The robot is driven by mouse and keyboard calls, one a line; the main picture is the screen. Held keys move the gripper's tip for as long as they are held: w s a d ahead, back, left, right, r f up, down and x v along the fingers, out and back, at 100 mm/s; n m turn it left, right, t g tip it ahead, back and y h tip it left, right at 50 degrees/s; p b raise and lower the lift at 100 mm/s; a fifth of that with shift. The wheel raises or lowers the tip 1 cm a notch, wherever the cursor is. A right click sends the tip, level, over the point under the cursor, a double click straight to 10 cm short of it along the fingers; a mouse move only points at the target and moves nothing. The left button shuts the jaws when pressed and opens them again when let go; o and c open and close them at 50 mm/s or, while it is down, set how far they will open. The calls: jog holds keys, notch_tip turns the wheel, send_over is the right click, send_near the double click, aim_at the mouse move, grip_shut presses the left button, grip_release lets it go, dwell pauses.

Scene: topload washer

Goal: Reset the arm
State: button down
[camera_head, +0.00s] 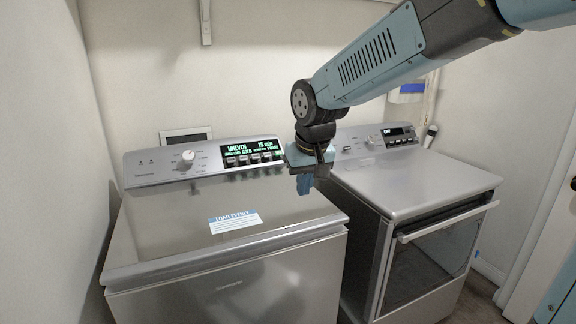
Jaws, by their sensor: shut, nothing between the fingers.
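My gripper (305,184) points down at the end of my blue and grey arm. It hangs over the right side of the topload washer (160,230), near the gap to the machine on its right. Its fingers are together with nothing visible between them. It appears apart from the lid, though the exact height is hard to tell. The washer's lid is closed and has a label reading "LOAD EVENLY" (235,221). Its control panel (205,160) has a knob (187,156) and a lit display (250,146) reading "UNEVEN" and "15 min".
A second grey machine (430,185) with a dark front door and a lit panel (398,131) stands to the right. A wall bracket (205,22) is above at the back. Walls close in at left and behind. Some floor shows at the lower right.

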jog(key=s+d+r+m+t+h, duration=0.1)
jog(key=s+d+r+m+t, duration=0.1)
jog(key=s+d, duration=1.5)
jog(key=d+r+m, duration=0.1)
jog(key=d+m, duration=0.1)
jog(key=d, duration=0.1)
jog(key=shift+s+d, duration=0.2)
jog(key=shift+d, duration=0.2)
